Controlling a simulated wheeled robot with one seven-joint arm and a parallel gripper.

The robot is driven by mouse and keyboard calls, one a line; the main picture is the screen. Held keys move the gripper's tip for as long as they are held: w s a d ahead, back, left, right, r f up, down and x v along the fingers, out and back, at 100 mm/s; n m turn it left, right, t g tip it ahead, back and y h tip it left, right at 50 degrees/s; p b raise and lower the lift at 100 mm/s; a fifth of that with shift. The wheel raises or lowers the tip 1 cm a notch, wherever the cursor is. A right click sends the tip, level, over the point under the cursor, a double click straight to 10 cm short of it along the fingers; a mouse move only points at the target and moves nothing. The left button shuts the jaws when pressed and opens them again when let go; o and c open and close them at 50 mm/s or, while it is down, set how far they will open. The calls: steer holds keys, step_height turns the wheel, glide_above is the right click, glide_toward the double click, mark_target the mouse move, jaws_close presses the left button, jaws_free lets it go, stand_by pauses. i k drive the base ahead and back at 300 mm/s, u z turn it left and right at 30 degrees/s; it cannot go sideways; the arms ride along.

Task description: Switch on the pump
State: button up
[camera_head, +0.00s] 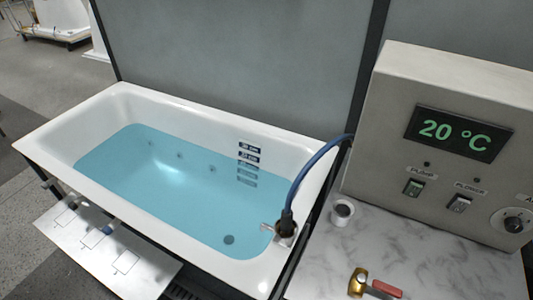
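The display (460,133) reads 20 °C in green. My gripper is not in view.
A white bathtub (75,108) holds blue water (165,185). A blue hose (312,165) runs to a dark fitting (287,222) at the tub's near right corner.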

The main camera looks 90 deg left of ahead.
mark_target(414, 189)
steer(key=u, duration=2.85)
